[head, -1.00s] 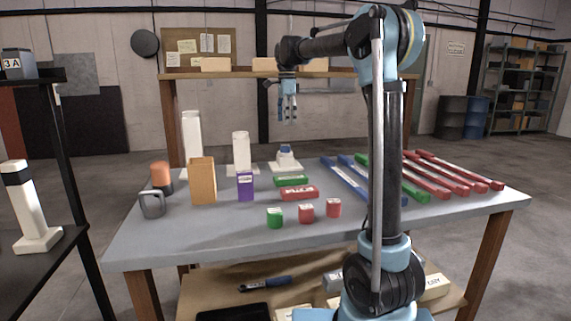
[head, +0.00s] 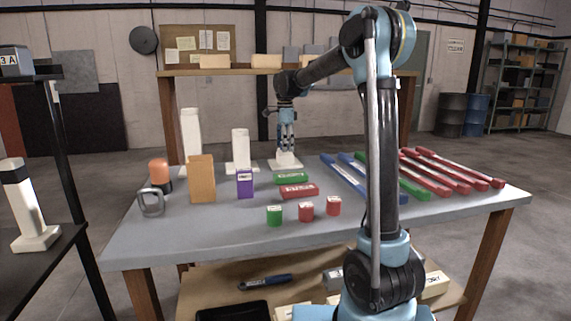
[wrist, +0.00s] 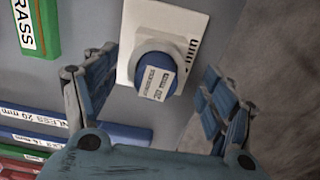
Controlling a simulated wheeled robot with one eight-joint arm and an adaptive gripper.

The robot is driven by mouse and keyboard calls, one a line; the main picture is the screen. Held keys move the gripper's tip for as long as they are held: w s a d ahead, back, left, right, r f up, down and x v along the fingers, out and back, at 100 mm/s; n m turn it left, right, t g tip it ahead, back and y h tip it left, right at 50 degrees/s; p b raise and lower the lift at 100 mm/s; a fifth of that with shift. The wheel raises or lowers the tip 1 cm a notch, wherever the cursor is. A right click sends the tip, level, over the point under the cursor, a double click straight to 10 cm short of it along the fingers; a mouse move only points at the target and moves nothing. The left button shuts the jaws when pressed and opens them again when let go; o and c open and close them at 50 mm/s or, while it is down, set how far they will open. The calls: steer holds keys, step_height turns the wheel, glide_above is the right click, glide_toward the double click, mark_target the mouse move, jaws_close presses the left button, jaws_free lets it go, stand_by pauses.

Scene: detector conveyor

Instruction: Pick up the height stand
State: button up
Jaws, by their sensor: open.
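A short white stand with a square base (head: 285,163) is at the back of the table. In the wrist view, its base (wrist: 185,20) carries a round collar and a blue top (wrist: 157,76) with a white label. My gripper (head: 287,146) is open and points down directly over this stand. In the wrist view, my gripper's two fingers (wrist: 160,98) stand apart on either side of the blue top. In the head view the fingers hide the top of the stand.
A medium white stand (head: 240,148) and a tall white stand (head: 191,135) are to the left. A green bar (head: 291,178) and a red bar (head: 298,191) lie in front. Long blue bars (head: 345,173) lie to the right. A similar stand (head: 30,210) is on the left shelf.

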mark_target(285, 156)
steer(key=shift+s+f, duration=0.15)
steer(key=shift+f, duration=2.5)
steer(key=shift+c, duration=0.3)
steer(key=c, duration=1.3)
